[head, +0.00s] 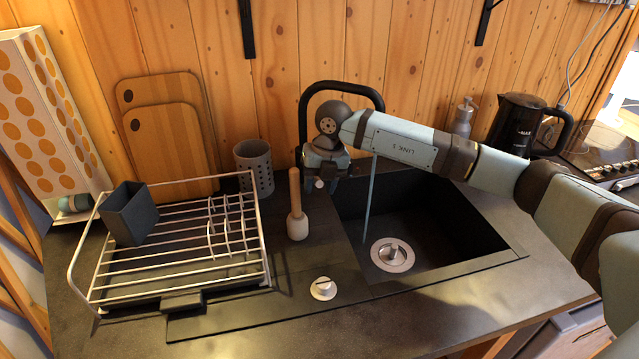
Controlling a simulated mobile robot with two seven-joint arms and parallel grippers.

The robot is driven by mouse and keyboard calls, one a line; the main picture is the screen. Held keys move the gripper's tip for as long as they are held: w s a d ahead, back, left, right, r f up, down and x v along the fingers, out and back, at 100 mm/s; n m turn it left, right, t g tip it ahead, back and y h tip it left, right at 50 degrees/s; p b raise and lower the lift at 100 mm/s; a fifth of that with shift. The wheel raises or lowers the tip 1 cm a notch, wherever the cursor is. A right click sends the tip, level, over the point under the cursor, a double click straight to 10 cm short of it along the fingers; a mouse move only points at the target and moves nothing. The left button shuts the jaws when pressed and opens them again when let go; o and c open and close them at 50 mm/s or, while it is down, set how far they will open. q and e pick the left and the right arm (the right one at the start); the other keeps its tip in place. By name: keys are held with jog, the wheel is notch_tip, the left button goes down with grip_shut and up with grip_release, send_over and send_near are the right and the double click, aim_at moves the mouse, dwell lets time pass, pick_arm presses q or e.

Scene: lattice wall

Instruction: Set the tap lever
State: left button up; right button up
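The black tap (341,86) arches up behind the dark sink, against the wooden wall. A thin stream of water (368,200) falls from it into the basin. My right arm reaches in from the right, and my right gripper (322,180) points down at the left side of the tap, close to its base. The arm and gripper cover part of the tap, and I cannot make out the tap lever. The view does not show whether the gripper's fingers are open or shut. My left gripper is not in view.
The sink basin (455,215) has a round drain (392,254). A dish rack (180,250) fills the left counter. A black kettle (515,122) stands at right.

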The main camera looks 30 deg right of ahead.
grip_shut()
jog(key=f+t+b, duration=0.1)
jog(key=b, duration=0.1)
jog(key=f+t+b, duration=0.1)
jog(key=f+b, duration=0.1)
jog(key=b, duration=0.1)
jog(key=shift+s+a+f, duration=0.1)
jog(key=shift+s+f, duration=0.2)
jog(key=shift+s, duration=0.1)
jog(key=shift+f+t+b, duration=0.3)
jog(key=shift+t+b, duration=0.1)
jog(key=shift+b, duration=0.1)
jog(key=shift+s+f+h+b, duration=0.1)
jog(key=shift+f+h+b, duration=0.05)
jog(key=shift+h+b, duration=0.2)
jog(key=shift+o, duration=0.6)
grip_release()
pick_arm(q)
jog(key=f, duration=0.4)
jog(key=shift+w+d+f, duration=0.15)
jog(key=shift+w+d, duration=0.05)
